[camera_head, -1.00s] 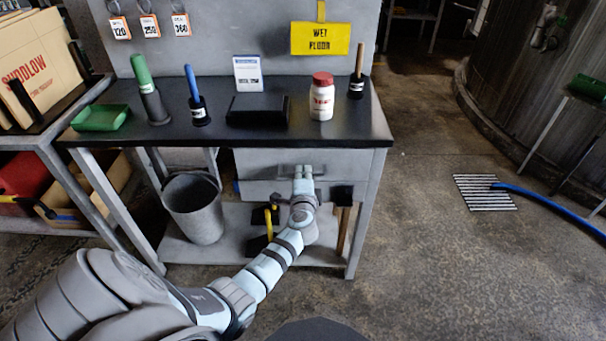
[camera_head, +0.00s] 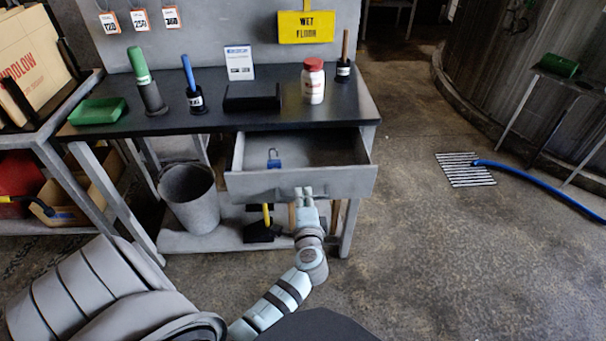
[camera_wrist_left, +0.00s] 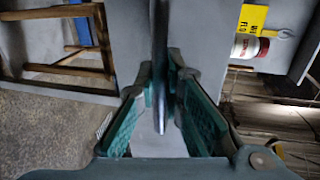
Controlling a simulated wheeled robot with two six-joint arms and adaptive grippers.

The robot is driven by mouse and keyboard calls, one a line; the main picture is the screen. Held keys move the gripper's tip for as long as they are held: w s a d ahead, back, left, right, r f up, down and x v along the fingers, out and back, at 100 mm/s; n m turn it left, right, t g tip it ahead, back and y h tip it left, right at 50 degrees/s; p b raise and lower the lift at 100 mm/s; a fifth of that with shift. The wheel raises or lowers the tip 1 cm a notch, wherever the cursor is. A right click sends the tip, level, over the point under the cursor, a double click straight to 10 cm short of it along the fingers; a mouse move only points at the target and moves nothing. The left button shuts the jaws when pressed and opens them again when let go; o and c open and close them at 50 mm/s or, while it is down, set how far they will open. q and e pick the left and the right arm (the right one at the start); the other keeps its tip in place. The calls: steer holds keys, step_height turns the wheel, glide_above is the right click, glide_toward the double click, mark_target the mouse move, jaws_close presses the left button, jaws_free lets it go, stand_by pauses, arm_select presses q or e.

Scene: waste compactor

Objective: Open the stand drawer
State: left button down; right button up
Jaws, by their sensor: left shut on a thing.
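The stand drawer (camera_head: 346,182) is pulled out from under the black worktop of the stand (camera_head: 215,121), and its inside shows. A blue padlock-like item (camera_head: 273,163) lies in it at the left. My left gripper (camera_head: 303,191) is at the middle of the drawer front, shut on the drawer handle. In the left wrist view the handle (camera_wrist_left: 161,100) shows as a dark bar between the two green-padded fingers (camera_wrist_left: 158,112). The gripper hides most of the handle in the head view. My right gripper is not in view.
A white bottle with a red cap (camera_head: 313,82), a black tray (camera_head: 252,98) and a green tray (camera_head: 97,111) stand on the worktop. A grey bucket (camera_head: 190,198) is on the lower shelf.

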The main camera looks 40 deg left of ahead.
arm_select(q)
steer(key=shift+f+v, duration=0.2)
steer(key=shift+v, duration=0.75)
steer(key=shift+f+v, duration=0.2)
steer(key=shift+v, duration=0.8)
steer(key=c, duration=1.7)
jaws_free()
